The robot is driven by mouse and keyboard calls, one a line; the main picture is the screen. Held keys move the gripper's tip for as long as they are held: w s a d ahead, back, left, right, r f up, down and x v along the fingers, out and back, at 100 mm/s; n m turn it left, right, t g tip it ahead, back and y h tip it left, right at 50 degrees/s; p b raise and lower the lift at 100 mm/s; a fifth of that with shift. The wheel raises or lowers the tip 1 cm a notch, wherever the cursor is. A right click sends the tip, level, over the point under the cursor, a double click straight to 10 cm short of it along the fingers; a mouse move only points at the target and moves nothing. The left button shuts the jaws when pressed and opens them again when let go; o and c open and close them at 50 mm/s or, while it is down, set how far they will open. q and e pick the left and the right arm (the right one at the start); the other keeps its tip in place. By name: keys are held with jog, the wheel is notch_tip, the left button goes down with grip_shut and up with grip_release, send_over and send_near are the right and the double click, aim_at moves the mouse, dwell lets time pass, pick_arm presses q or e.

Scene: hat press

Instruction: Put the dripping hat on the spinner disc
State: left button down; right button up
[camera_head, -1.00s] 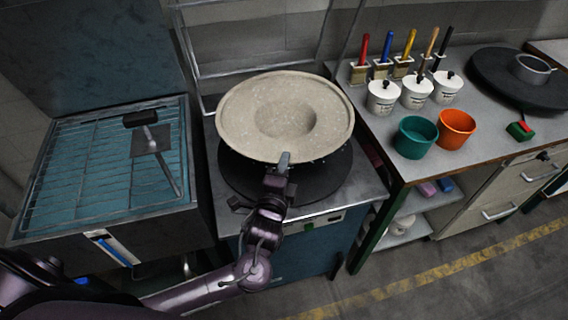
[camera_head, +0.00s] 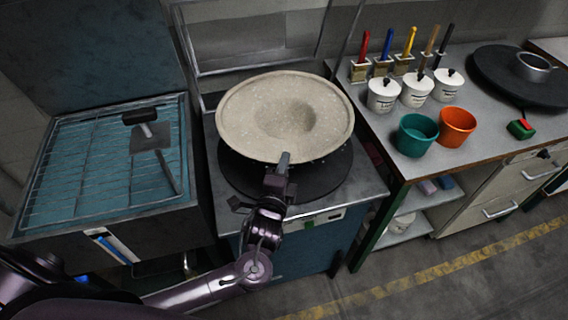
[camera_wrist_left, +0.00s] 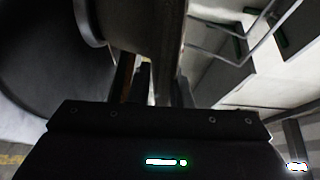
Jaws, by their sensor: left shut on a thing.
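The hat (camera_head: 245,120) is pale beige and wide-brimmed, with its hollow crown facing up towards the head camera. My left gripper (camera_head: 284,160) is shut on the near edge of its brim. The hat is over the dark round spinner disc (camera_head: 320,178), which shows below and around its near side. The head view does not show clearly whether the hat touches the disc or hangs just above it. In the left wrist view the hat (camera_wrist_left: 150,25) fills the upper middle beyond the fingers, with the dark disc (camera_wrist_left: 45,70) at left. My right gripper is out of view.
A blue tank with a wire rack (camera_head: 80,180) and a dark-handled tool (camera_head: 150,138) stands at left. The right bench holds white lidded pots (camera_head: 383,97), a teal bucket (camera_head: 416,136), an orange bucket (camera_head: 457,128) and brushes. A metal frame stands behind the disc.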

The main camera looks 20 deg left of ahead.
pick_arm(q)
jog(key=shift+f, duration=0.15)
jog(key=c, duration=1.3)
grip_release()
jog(key=shift+o, duration=0.2)
